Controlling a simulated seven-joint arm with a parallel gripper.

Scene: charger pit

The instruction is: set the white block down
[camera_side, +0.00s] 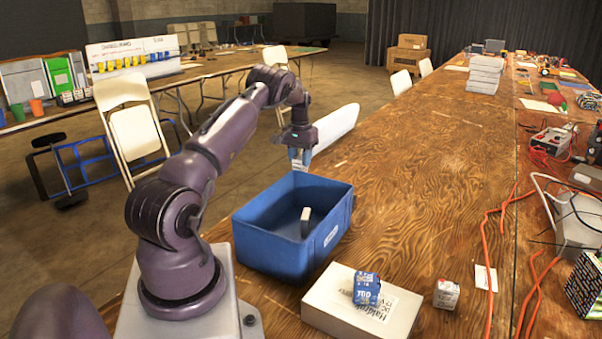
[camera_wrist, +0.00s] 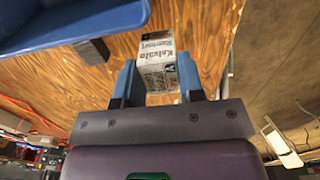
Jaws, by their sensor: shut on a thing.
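My gripper (camera_side: 300,160) is shut on the white block (camera_wrist: 157,66), which has dark printed text and sits between the two blue fingers in the wrist view. In the side view the gripper hangs near the far rim of the blue bin (camera_side: 283,262), with the block small and partly hidden by the fingers. In the wrist view bare wooden tabletop (camera_wrist: 205,40) shows around the block, and the bin's edge (camera_wrist: 70,27) is at upper left, apart from it. How high the block is held is hard to tell.
A grey and dark block (camera_side: 306,221) stands inside the bin. A white box (camera_side: 335,306) with a blue cube (camera_side: 366,289) on it is in front, with a small white cube (camera_side: 446,294) to its right. Orange cables (camera_side: 490,240) lie at right; the mid-table is clear.

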